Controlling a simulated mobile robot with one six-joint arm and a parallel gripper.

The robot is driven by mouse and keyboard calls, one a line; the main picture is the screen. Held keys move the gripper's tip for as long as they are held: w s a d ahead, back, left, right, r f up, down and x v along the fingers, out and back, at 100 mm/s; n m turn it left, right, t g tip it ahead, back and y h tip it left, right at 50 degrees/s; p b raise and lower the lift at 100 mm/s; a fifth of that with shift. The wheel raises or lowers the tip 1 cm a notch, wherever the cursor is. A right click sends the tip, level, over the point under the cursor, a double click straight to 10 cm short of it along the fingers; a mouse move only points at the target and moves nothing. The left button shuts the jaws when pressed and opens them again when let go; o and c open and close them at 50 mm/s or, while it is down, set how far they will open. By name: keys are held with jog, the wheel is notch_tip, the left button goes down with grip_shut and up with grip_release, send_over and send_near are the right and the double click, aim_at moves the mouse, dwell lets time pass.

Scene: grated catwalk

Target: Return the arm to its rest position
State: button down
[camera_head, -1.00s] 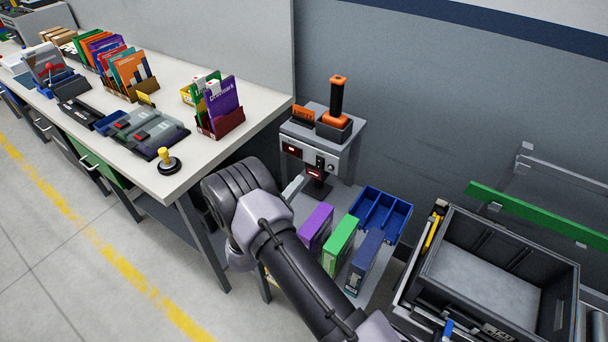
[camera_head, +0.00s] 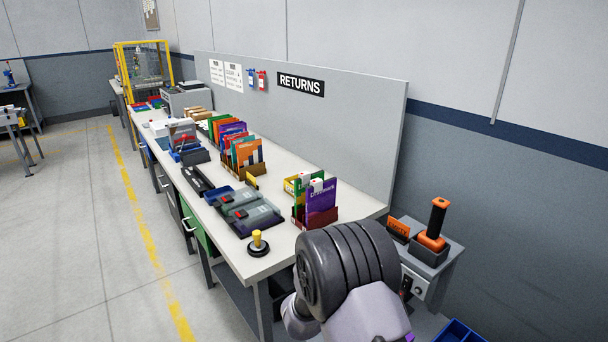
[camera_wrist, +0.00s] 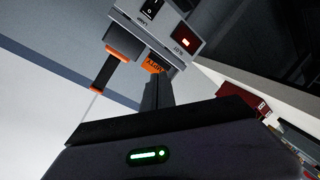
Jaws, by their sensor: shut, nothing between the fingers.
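My arm (camera_head: 345,270) rises at the bottom right of the head view, its dark ribbed joint in front of the bench's near right corner. My gripper is not visible in that view. In the wrist view the dark fingers of my gripper (camera_wrist: 157,92) are together, with nothing between them. Behind them the grey box (camera_wrist: 180,32) with switch and lit red display appears upside down. The orange-ended black handle (camera_wrist: 103,72) shows left of the fingers, apart from them.
The returns bench (camera_head: 268,262) runs back to the left, carrying folders, grey devices and a yellow-knobbed button (camera_head: 258,243). A grey stand (camera_head: 440,265) with the orange-topped handle (camera_head: 437,220) is right of my arm. A blue tray (camera_head: 458,332) is at the bottom. Floor at left is clear.

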jog(key=s+a+r+m+y, duration=0.2)
jog(key=s+a+r+y, duration=0.3)
jog(key=r, duration=0.4)
jog(key=s+a+r+m+y, duration=0.1)
jog(key=s+a+r+y, duration=0.1)
jog(key=a+r+y, duration=0.5)
jog(key=s+d+m+g, duration=0.1)
jog(key=s+g, duration=0.1)
jog(key=s, duration=1.2)
jog(key=s+d+m+g+y, duration=0.1)
jog(key=s+g, duration=0.2)
jog(key=s, duration=1.2)
jog(key=shift+s+d+r, duration=0.25)
jog(key=shift+d+r, duration=0.05)
